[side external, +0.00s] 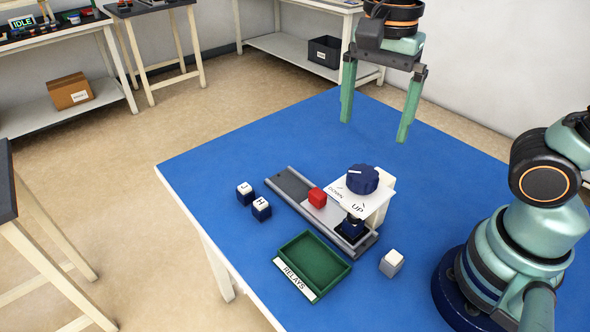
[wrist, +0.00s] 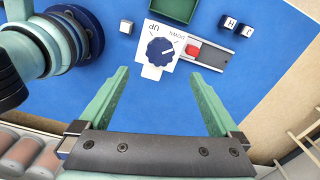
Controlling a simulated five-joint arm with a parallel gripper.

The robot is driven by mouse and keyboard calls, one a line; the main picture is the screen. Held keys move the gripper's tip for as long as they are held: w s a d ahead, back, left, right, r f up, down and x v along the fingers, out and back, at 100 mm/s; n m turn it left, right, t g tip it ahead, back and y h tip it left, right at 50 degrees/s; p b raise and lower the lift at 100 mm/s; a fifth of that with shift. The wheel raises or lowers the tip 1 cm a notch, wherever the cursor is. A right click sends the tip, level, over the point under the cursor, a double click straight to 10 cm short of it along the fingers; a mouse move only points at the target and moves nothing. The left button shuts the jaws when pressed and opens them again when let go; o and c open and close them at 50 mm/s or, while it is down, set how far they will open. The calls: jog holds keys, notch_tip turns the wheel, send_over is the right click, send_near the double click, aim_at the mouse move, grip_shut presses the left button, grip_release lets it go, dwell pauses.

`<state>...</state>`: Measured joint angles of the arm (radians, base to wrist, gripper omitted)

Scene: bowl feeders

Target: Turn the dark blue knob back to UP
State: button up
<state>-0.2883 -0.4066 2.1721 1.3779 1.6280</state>
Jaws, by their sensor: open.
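The dark blue knob (side external: 362,179) sits on a white plate (side external: 372,205) marked DOWN and UP. Its white pointer line lies on the DOWN side, away from the UP label. The knob also shows in the wrist view (wrist: 160,52), beyond my fingertips, with the pointer toward the right. My gripper (side external: 374,131) is open and empty, high above the table and behind the knob in the side view. Its two fingers are spread wide in the wrist view (wrist: 157,72). Nothing touches the knob.
A red block (side external: 317,198) sits on the grey rail (side external: 290,187) beside the plate. A green RELAYS tray (side external: 315,258), a white-topped grey cube (side external: 391,263) and two lettered cubes (side external: 244,193) (side external: 261,209) stand nearby. The blue table (side external: 230,160) is otherwise mostly clear.

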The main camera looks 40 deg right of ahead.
aim_at(364, 173)
notch_tip(364, 173, down, 10)
jog(key=shift+f, duration=0.1)
dwell(0.4)
jog(key=c, duration=1.4)
jog(key=shift+o, duration=0.2)
